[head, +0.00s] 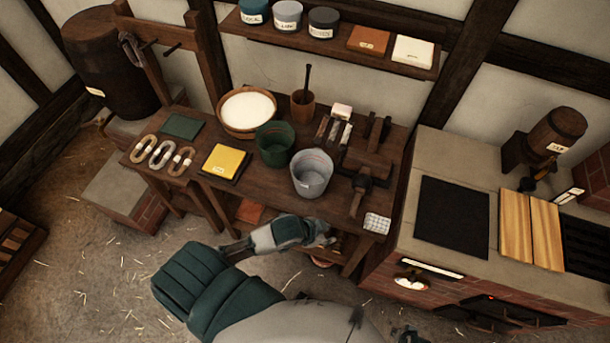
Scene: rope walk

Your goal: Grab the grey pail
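The grey pail (312,178) stands upright on the wooden workbench (222,190), near its front edge. Its open top faces me and it looks empty. A green pail (274,148) stands just behind and left of it. My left gripper (328,240) is at the front of the bench, below and in front of the grey pail and apart from it. Its fingers are small and partly hidden, so I cannot tell whether they are open. My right gripper is not clearly in view.
A hammer (362,185) lies close on the right. A brick stove (400,240) borders the bench's right side. A shelf (350,47) hangs behind.

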